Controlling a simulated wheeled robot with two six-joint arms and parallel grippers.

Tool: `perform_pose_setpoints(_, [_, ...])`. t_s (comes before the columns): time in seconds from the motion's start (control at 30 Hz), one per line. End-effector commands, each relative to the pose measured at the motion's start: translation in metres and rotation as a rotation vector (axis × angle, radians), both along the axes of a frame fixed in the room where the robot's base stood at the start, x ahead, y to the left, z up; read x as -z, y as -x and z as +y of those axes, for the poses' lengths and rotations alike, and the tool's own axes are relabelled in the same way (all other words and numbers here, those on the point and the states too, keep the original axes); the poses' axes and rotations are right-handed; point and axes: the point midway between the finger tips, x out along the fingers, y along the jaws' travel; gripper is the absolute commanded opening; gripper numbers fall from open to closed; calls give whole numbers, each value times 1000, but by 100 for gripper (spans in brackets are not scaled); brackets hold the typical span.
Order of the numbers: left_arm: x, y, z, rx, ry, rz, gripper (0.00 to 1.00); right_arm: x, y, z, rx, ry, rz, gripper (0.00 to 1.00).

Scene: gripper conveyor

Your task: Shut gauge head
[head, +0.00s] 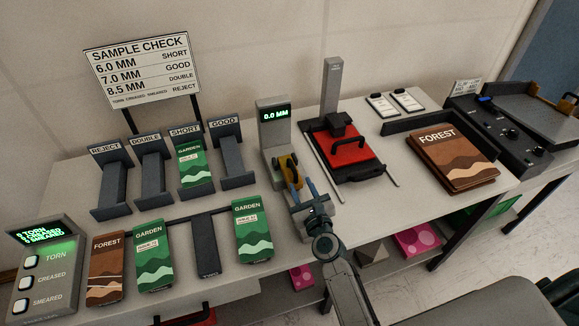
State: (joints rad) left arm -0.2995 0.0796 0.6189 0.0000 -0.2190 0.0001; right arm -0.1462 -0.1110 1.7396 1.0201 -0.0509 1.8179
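The gauge (273,138) is a grey post with a green display reading 0.0 MM, standing near the middle of the table. Its gauge head (288,165) is a yellow part with black pieces at the foot of the post. My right gripper (303,190) is just in front of the head, toward the table's front edge. Its two bluish fingers are spread apart with nothing visible between them. I cannot tell whether a finger touches the head. My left gripper is out of view.
A press with a red plate (347,149) stands right of the gauge. Sample racks marked REJECT (115,185), DOUBLE, SHORT and GOOD stand left; a green GARDEN packet (195,166) is in SHORT. More packets (252,230) lie along the front. A brown FOREST stack (452,160) is at right.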

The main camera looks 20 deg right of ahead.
Motion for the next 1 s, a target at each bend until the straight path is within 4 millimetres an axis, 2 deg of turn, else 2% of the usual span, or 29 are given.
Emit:
perform_pose_setpoints(0.2, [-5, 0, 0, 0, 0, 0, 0, -2, -43, 1, -2, 3, -2, 34])
perform_pose_setpoints(0.4, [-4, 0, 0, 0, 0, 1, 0, -1, -73, 2, -2, 2, -1, 34])
perform_pose_setpoints(0.6, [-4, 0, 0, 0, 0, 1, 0, -1, -86, 2, -2, 2, -1, 34])
perform_pose_setpoints(0.87, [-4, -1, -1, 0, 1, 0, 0, -1, -87, 2, -2, 2, 0, 34])
perform_pose_setpoints(1.0, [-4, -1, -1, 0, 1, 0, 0, -1, -87, 2, -2, 2, 0, 11])
